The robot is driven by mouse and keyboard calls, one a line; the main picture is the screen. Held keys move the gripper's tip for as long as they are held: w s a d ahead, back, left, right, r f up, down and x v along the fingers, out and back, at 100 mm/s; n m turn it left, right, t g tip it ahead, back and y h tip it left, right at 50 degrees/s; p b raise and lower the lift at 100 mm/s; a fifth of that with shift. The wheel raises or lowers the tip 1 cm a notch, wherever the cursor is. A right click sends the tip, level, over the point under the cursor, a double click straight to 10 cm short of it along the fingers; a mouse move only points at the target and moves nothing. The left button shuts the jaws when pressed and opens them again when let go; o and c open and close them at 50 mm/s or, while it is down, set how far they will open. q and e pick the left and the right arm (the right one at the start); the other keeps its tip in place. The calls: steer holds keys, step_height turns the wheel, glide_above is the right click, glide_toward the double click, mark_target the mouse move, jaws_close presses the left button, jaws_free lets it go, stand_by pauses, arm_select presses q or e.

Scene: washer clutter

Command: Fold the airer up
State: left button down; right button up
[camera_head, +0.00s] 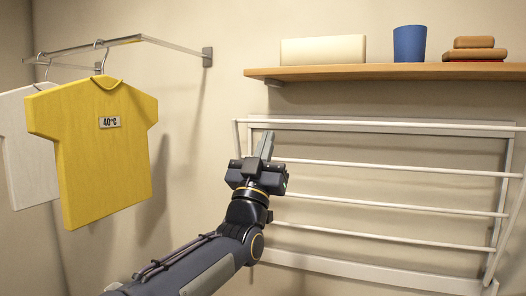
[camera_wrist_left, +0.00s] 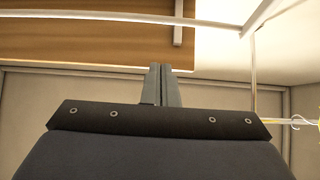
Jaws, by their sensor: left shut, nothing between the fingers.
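The airer (camera_head: 400,167) is a white wall-mounted rack with several parallel rails, on the right of the head view. Its railed panel stands out from the wall frame (camera_head: 370,269), tilted away from it at the top. My left gripper (camera_head: 266,143) is shut and empty, pointing up in front of the airer's left part and hiding the left ends of some rails. I cannot tell whether it touches them. In the left wrist view the shut fingers (camera_wrist_left: 161,78) point up below a white rail (camera_wrist_left: 110,19) of the airer. My right gripper is out of view.
A wooden shelf (camera_head: 400,71) above the airer holds a cream block (camera_head: 323,50), a blue cup (camera_head: 409,44) and folded brown items (camera_head: 474,49). At left, a yellow shirt (camera_head: 95,150) and a white shirt (camera_head: 25,150) hang from a metal rail (camera_head: 100,43).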

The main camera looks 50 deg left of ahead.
mark_target(280, 121)
arm_select(q)
steer(key=w+a+r+p, duration=0.2)
steer(key=w+a, duration=0.1)
steer(key=w, duration=0.2)
steer(key=shift+p, duration=0.3)
steer(key=shift+g+h, duration=0.4)
steer(key=shift+h, duration=0.1)
steer(key=w+p, duration=0.1)
steer(key=w+a+r, duration=0.1)
steer(key=w+a+r+p, duration=0.1)
steer(key=shift+w+p, duration=0.2)
steer(key=shift+p, duration=0.1)
steer(key=w+a, duration=0.3)
steer(key=w, duration=0.2)
steer(key=shift+a+r+g, duration=0.15)
steer(key=shift+g, duration=0.15)
